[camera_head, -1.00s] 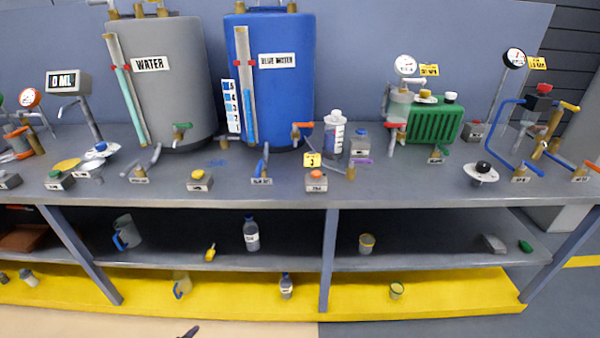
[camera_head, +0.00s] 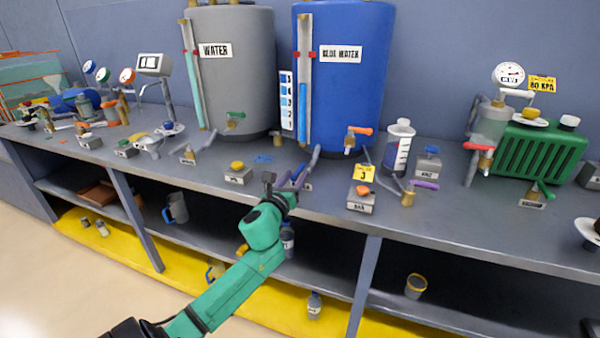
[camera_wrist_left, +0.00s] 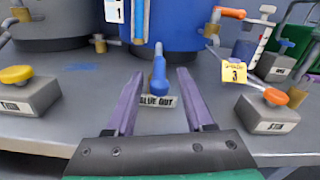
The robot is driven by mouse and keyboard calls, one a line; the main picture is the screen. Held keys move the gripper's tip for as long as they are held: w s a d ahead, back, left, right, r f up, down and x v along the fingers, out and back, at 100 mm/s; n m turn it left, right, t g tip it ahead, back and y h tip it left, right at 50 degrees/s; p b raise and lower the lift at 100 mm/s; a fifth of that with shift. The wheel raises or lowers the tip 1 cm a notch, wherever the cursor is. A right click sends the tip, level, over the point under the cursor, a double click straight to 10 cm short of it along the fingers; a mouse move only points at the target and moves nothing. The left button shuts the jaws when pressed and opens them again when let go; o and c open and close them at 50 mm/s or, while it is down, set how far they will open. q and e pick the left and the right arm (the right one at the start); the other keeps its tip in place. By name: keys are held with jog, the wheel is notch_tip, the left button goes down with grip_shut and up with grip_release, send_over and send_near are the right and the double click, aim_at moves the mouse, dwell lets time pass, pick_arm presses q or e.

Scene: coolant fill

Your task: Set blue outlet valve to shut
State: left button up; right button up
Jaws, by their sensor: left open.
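The blue outlet valve (camera_wrist_left: 158,75) has a blue lever handle and a "BLUE OUT" label plate (camera_wrist_left: 157,101) at its foot in the left wrist view. My left gripper (camera_wrist_left: 155,80) is open, with its two purple fingers on either side of the handle, apart from it. In the head view the left gripper (camera_head: 288,182) is at the bench's front edge and covers most of the valve. The blue water tank (camera_head: 345,85) stands behind it. My right gripper is not in view.
A yellow button box (camera_wrist_left: 20,92) is left of the gripper and an orange button box (camera_wrist_left: 268,110) is right. A yellow "3" tag (camera_wrist_left: 234,72) stands near the right finger. The grey water tank (camera_head: 235,85) stands at the back.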

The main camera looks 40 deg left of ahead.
aim_at(298, 172)
pick_arm(q)
jog(key=shift+x, duration=1.5)
grip_shut()
